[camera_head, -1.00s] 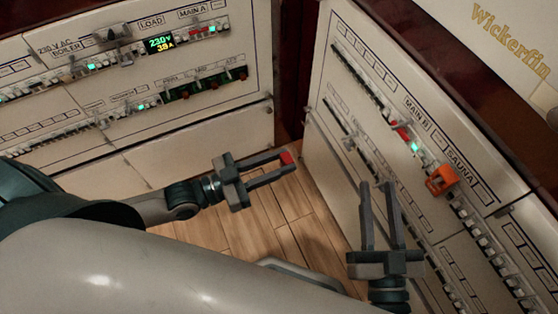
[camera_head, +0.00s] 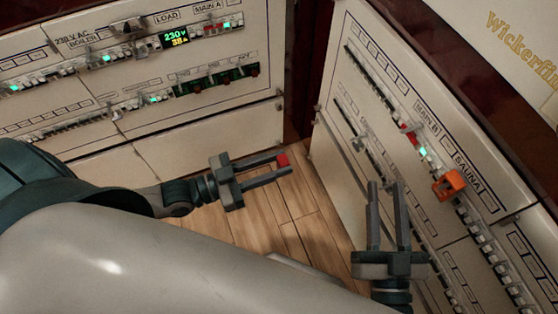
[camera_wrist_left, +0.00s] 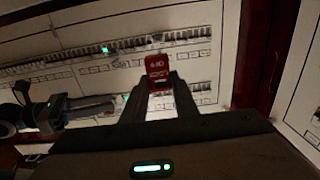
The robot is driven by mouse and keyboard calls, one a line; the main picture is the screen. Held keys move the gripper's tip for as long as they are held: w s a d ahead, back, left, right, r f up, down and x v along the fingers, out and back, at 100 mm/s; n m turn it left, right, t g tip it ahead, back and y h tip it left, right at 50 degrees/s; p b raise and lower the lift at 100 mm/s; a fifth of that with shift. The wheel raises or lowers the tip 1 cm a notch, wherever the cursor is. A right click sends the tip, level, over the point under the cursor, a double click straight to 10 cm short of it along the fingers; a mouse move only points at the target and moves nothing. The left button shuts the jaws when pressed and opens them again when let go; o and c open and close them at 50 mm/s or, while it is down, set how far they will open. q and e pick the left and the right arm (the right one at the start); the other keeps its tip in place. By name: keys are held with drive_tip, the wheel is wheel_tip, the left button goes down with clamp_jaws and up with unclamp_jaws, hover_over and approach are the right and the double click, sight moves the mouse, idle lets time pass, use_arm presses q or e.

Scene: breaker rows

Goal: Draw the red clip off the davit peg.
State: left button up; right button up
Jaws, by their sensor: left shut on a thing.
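The red clip (camera_head: 282,160) is at the fingertips of my left gripper (camera_head: 280,166), which is shut on it. In the left wrist view the clip (camera_wrist_left: 158,71) shows as a small red block with pale lettering, between the two fingertips. In the head view the floor is behind the clip, and nothing is seen touching it but the gripper. I cannot make out the davit peg in either view. My right gripper (camera_head: 387,188) is open and empty, with its fingers pointing up in front of the right-hand panel.
A breaker panel (camera_head: 205,150) with lit displays stands at the back left. Another panel (camera_head: 335,165) stands at the right, with an orange block (camera_head: 449,184) by the SAUNA label. Wooden floor (camera_head: 268,230) lies between them.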

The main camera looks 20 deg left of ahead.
use_arm(q)
drive_tip(key=shift+p+v, duration=0.45)
drive_tip(key=shift+v, duration=1.1)
drive_tip(key=p+v, duration=0.2)
drive_tip(key=v, duration=0.5)
idle(0.4)
drive_tip(key=shift+r, duration=0.1)
idle(0.5)
